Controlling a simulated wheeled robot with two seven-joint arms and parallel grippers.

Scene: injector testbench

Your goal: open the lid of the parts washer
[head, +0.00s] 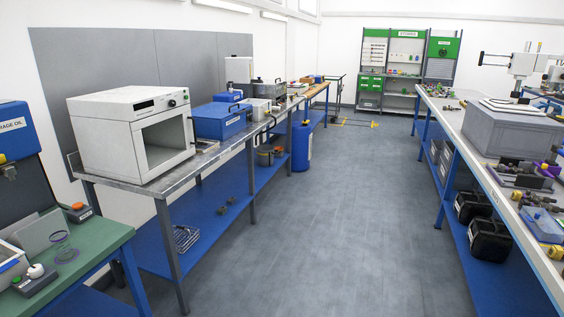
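A blue box with a flat top (220,121) stands on the long left bench, just behind the white oven-like cabinet. It looks most like the parts washer, but its label is too small to read. Its top appears shut. A smaller blue thing (228,97) shows behind it. The washer's left side is partly hidden by the white cabinet. Neither of my grippers is in view.
The white cabinet (105,134) with an open front stands near the end of the steel-topped left bench (150,187). A green-topped table (95,248) is at front left. A long bench (478,150) runs along the right. The grey floor (340,220) between is clear.

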